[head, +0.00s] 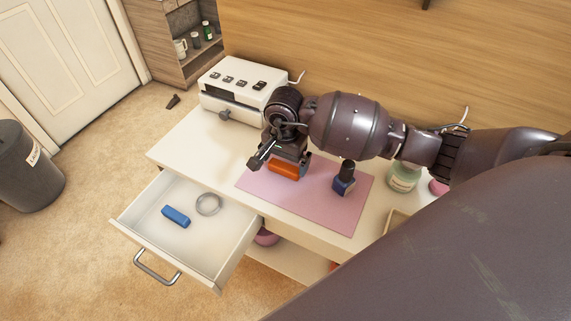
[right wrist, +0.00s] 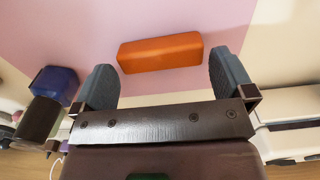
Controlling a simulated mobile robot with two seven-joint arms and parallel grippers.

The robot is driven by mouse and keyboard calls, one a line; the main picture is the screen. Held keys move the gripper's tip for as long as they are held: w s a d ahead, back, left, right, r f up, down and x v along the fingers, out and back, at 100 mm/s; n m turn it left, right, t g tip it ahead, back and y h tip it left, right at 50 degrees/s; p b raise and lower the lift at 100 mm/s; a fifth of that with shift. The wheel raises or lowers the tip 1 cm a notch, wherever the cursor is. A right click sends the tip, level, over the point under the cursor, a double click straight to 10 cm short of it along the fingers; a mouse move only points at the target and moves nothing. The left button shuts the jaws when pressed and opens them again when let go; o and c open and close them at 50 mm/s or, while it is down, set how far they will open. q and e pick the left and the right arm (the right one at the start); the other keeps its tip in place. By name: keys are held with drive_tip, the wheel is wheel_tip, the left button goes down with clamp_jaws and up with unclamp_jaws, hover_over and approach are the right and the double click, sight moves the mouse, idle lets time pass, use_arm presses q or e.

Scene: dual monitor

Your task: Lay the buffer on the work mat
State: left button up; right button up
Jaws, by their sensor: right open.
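An orange block (head: 284,170), which looks like the buffer, lies on the pink work mat (head: 325,208). My right gripper (head: 287,160) is just over it, open. In the right wrist view the orange block (right wrist: 160,53) shows ahead of and between the two fingertips (right wrist: 164,68), with a gap on each side, so it is not gripped. A similar blue block (head: 176,216) lies in the open drawer (head: 190,247). My left gripper is not in view.
A dark blue bottle (head: 344,185) with a dark cap stands on the mat right of the orange block. A metal ring (head: 208,205) lies in the drawer. A white machine (head: 240,88) stands at the desk's back left. A green jar (head: 403,178) is at the right. The desk's left part is clear.

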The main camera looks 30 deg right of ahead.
sight(285, 167)
wheel_tip(285, 167, up, 10)
drive_tip(key=p, duration=0.1)
drive_tip(key=shift+f, duration=0.15)
idle(0.5)
drive_tip(key=shift+s+f, duration=0.1)
